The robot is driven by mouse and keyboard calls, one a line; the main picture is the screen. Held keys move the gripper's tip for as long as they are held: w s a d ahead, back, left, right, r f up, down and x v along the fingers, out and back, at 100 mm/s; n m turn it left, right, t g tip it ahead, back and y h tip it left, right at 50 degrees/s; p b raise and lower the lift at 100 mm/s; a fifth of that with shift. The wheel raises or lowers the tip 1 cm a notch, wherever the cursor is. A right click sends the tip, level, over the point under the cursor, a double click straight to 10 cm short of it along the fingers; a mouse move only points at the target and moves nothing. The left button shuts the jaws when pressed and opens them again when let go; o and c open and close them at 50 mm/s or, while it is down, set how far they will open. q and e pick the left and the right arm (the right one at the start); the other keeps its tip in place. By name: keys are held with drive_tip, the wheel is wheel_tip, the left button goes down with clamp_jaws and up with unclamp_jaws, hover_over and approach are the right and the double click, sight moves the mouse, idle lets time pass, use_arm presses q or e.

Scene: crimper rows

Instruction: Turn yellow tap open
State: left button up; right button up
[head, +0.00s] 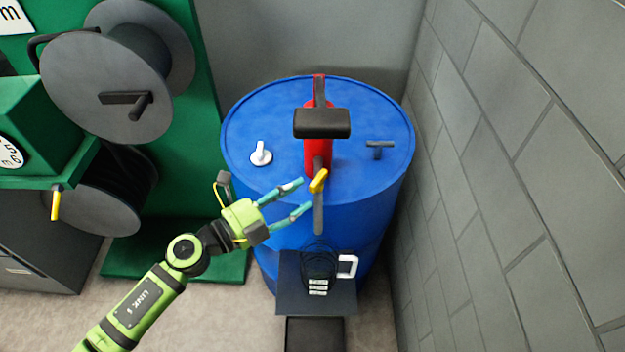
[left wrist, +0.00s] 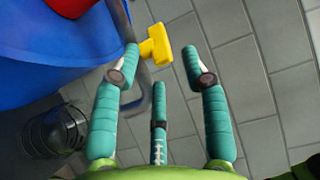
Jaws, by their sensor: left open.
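The yellow tap (head: 318,181) sits on a grey pipe (head: 319,215) below the red pump body (head: 318,148) on the blue drum (head: 285,115). My left gripper (head: 306,195) is open, its teal fingers pointing at the tap from the left. In the left wrist view, the yellow tap (left wrist: 157,44) shows between and just beyond the fingertips of the left gripper (left wrist: 158,62). Nothing is between the fingers, and I cannot tell whether one touches the tap. My right gripper is not in view.
A black pump handle (head: 322,123) stands above the drum. A white valve (head: 261,154) and a grey valve (head: 380,149) are on the drum top. A dark platform (head: 290,300) with a padlock-like object is below. A grey block wall (head: 520,200) bounds the right side.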

sight(311, 185)
use_arm(q)
drive_tip(key=p+x, duration=0.1)
drive_tip(key=x, duration=0.4)
drive_tip(key=shift+w+d, duration=0.1)
